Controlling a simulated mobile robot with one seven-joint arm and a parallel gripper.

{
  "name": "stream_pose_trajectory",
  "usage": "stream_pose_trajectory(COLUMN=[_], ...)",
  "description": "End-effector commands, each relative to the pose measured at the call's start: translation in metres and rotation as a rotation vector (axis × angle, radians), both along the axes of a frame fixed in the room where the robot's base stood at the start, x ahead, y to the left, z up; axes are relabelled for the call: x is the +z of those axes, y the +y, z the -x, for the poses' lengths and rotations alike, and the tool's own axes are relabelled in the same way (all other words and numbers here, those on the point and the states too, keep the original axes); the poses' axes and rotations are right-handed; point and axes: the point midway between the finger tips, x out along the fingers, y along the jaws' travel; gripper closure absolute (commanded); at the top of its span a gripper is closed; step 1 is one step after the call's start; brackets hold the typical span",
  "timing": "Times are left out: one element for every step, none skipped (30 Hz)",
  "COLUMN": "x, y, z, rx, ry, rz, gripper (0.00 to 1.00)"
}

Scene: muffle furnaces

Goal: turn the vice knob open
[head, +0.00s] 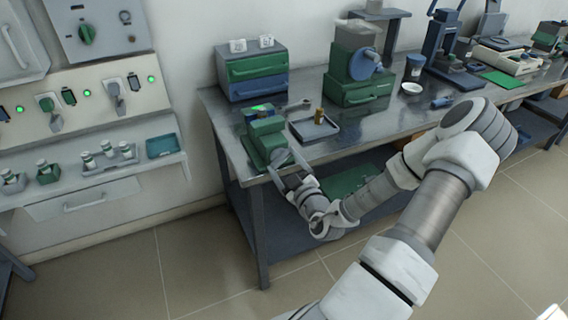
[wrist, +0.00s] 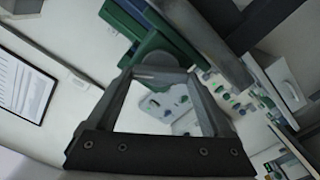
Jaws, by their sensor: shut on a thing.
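The green vice (head: 266,136) stands at the left front corner of the metal bench. Its grey round knob (head: 280,158) faces the front edge. My gripper (head: 286,168) reaches up to the knob from the front and is shut on it. The vice jaws are too small to judge.
A grey tray (head: 313,131) with a small brass cylinder (head: 319,116) lies right of the vice. A green and blue drawer box (head: 252,72) stands behind. A green container (head: 346,183) sits on the shelf below. Wall panels and a side shelf (head: 90,175) are at left.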

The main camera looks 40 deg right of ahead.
Motion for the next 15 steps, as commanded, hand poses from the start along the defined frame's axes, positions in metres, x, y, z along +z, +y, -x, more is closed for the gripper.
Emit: stream_pose_trajectory(x=[0.0, 0.0, -0.0001, 0.0, 0.0, 0.0, 0.0, 0.0001, 0.0003, 0.0005, 0.0007, 0.0011, 0.0014, 0.0019, 0.0026], y=[-0.0001, -0.0001, -0.0001, -0.0001, -0.0001, -0.0001, -0.0001, -0.0002, -0.0001, 0.0, 0.0, 0.0002, 0.0004, 0.0006, 0.0008], z=[0.0, 0.0, 0.0, 0.0, 0.0, 0.0, 0.0, 0.0, 0.0, 0.0, 0.0, 0.0, -0.0001, -0.0001, -0.0003], rx=[0.0, 0.0, 0.0, 0.0, 0.0, -0.001, 0.0, 0.0, 0.0, 0.0, 0.0, 0.0, 0.0, 0.0, 0.001], ry=[0.0, 0.0, 0.0, 0.0, 0.0, -0.001, 0.0, 0.0, 0.0, 0.001, 0.002, 0.004, 0.006, 0.008, 0.011], rz=[0.0, 0.0, 0.0, 0.0, 0.0, 0.0, 0.0, 0.001, 0.002, 0.005, 0.008, 0.012, 0.018, 0.026, 0.038], gripper=[0.43, 0.49, 0.56, 0.61, 0.67, 0.71, 0.71, 0.71, 0.71, 0.71, 0.71, 0.71, 0.71, 0.71, 0.71])
